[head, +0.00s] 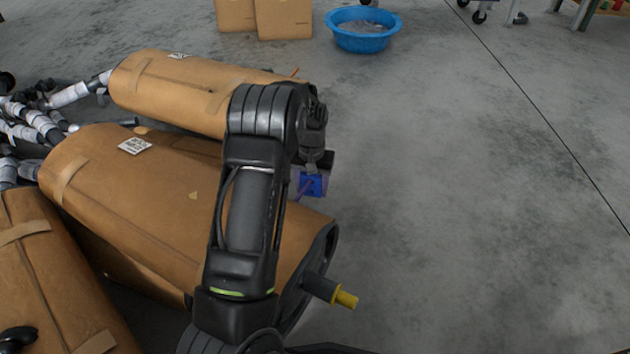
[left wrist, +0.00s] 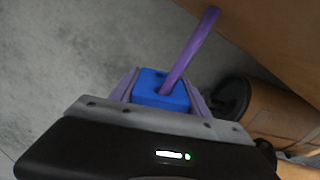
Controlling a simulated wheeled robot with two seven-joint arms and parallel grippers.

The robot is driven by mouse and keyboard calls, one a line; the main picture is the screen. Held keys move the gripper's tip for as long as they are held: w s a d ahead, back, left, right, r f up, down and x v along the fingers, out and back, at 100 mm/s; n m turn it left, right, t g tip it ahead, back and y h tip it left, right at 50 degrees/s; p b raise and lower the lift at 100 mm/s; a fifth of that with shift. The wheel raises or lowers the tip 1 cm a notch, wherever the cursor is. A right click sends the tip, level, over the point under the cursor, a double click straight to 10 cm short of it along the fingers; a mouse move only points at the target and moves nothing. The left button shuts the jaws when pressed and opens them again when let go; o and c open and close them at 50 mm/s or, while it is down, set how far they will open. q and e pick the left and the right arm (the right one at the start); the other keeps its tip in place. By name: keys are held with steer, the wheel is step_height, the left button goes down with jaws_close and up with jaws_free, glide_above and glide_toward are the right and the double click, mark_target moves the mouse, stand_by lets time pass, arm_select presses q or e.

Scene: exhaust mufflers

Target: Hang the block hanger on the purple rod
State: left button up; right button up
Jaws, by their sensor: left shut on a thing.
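The block hanger is a small blue block (head: 312,185), seen in the head view just past the end of the middle muffler. It also shows in the left wrist view (left wrist: 150,92), between the fingers of my left gripper (left wrist: 165,98). My left gripper (head: 314,178) is shut on it. The purple rod (left wrist: 190,50) runs from the brown muffler at the top of the wrist view down to the block's upper face and meets it there. In the head view only a short bit of the rod (head: 302,190) shows beside the block. My right gripper is not in view.
Brown wrapped mufflers lie at the left, including a middle one (head: 130,190) and a far one (head: 170,95). A dark stub with a yellow tip (head: 345,299) sticks out of the middle muffler's end. A blue basin (head: 363,42) stands at the back. The floor at right is clear.

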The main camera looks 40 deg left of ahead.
mark_target(304, 191)
arm_select(q)
steer(key=shift+s+d, duration=0.15)
steer(key=shift+s, duration=0.6)
steer(key=shift+s+d, duration=0.15)
steer(key=shift+s, duration=0.6)
steer(key=shift+c, duration=0.6)
steer(key=shift+s+f+p, duration=0.1)
steer(key=shift+s+p, duration=0.45)
steer(key=shift+s, duration=0.15)
steer(key=shift+s+f, duration=0.1)
steer(key=shift+s, duration=0.05)
steer(key=o, duration=1.2)
steer(key=shift+a, duration=0.1)
steer(key=o, duration=0.4)
steer(key=shift+w+r, duration=0.2)
